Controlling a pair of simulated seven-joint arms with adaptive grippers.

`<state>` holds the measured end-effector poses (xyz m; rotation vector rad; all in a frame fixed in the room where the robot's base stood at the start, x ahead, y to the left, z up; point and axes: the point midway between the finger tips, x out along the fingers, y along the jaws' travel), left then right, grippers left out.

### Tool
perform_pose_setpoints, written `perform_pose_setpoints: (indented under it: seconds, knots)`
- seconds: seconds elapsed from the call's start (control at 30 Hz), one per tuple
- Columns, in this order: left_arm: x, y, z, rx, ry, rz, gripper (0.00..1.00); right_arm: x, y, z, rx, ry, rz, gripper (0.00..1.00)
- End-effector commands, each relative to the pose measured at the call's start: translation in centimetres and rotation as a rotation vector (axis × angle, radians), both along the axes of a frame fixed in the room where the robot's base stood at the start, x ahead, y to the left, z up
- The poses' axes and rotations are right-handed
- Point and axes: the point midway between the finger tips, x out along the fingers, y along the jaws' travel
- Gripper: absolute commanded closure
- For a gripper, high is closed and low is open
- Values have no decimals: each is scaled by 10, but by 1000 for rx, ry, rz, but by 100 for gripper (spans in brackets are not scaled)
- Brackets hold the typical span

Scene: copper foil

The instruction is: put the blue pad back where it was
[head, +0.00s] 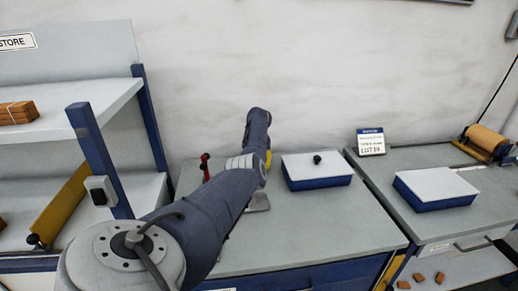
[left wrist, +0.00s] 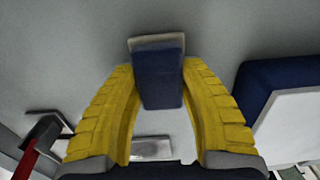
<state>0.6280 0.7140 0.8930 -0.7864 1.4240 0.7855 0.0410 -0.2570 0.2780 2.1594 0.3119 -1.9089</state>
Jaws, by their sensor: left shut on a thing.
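The blue pad (left wrist: 160,78), a small dark blue block with a pale grey edge at its far end, is between the yellow fingers of my left gripper (left wrist: 158,82) in the left wrist view. The fingers are shut on it. In the head view my left arm reaches over the middle bench; only a bit of yellow finger (head: 268,158) shows, and the pad is hidden behind the arm. A pale metal plate lies on the bench (head: 258,203) beside the arm. It also shows near the gripper base in the wrist view (left wrist: 152,148).
A blue box with a white top and black knob (head: 317,160) stands just right of my left gripper. A red-handled tool (head: 205,167) is left of it. A second blue-and-white box (head: 437,185), a lot sign (head: 371,142) and a copper roll (head: 487,139) are farther right. The bench front is clear.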

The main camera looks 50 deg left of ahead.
Motion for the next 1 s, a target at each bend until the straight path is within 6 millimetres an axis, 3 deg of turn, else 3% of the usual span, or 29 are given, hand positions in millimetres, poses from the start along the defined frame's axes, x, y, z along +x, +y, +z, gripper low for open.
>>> perform_pose_setpoints:
  seconds: [0.4, 0.43, 0.57, 0.87, 1.0]
  knots:
    - [0, 0, -3, 0, 0, -1, 90, 0, 0, 0, 0, 0, 0, 56]
    - [0, 0, -3, 1, 1, -1, 53, 0, 0, 0, 0, 1, 0, 56]
    - [0, 0, -3, 1, 1, -1, 38, -1, 0, 0, 0, 1, 1, 56]
    - [0, 0, -1, 1, 0, 0, 37, -1, 0, 0, 0, 1, 1, 56]
    - [0, 1, 10, 2, 0, -1, 37, -1, 0, 0, 0, 1, 0, 56]
